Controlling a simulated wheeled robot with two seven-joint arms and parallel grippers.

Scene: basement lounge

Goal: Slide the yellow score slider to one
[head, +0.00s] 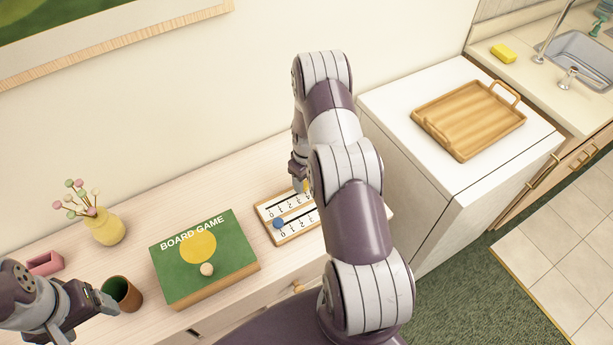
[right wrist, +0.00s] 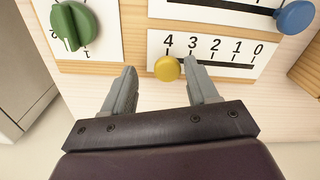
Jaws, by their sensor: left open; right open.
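The yellow score slider (right wrist: 167,68) is a round knob on a white numbered strip (right wrist: 215,48), beside the 4 in the right wrist view; the 0 is at the strip's right end. In the head view only a sliver of the yellow knob (head: 306,186) shows beside my right gripper. My right gripper (right wrist: 160,66) is open, with one finger on either side of the knob; I cannot tell whether either touches it. In the head view my right gripper (head: 299,172) is over the wooden scoreboard (head: 298,236), which my arm partly hides. My left gripper (head: 97,303) is open and empty.

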